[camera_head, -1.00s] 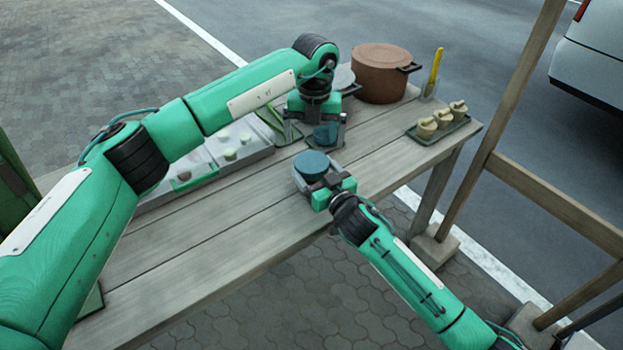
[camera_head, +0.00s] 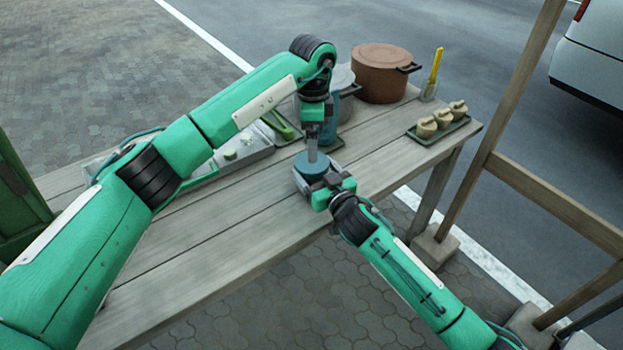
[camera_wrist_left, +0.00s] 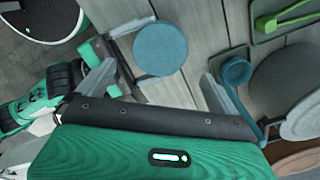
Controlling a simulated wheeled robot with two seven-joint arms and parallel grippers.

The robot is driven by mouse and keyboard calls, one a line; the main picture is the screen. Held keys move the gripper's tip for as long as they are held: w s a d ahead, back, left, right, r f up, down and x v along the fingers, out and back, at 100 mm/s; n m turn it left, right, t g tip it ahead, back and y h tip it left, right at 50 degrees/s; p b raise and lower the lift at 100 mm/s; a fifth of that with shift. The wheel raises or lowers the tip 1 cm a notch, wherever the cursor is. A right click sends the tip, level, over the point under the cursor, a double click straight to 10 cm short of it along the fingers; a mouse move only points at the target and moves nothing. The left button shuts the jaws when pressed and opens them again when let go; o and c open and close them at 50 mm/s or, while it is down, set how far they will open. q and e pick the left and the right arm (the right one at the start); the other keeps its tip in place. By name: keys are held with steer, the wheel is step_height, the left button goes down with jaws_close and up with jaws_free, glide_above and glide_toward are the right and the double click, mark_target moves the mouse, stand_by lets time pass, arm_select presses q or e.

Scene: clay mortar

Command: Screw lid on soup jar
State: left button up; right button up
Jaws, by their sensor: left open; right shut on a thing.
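The round teal lid (camera_head: 309,161) sits flat on top of the soup jar, whose body is mostly hidden by the lid and my right gripper. My right gripper (camera_head: 322,187) is shut on the jar from the front right at the table's near side. My left gripper (camera_head: 312,152) points down over the lid, open. In the left wrist view the lid (camera_wrist_left: 160,48) shows between the two spread fingers, closer to the left one; I cannot tell whether either touches it. My right gripper (camera_wrist_left: 106,68) is beside the lid there.
A brown pot (camera_head: 380,73) stands at the back, with a yellow-handled tool (camera_head: 435,70) to its right. A blue ladle-like thing (camera_wrist_left: 237,72) lies right of the lid. The table's near left is bare.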

mark_target(312, 178)
arm_select(q)
steer(key=shift+a+n, duration=0.1)
steer(key=shift+n, duration=1.3)
steer(key=shift+f, duration=4)
steer(key=c, duration=1)
steer(key=shift+m, duration=1.8)
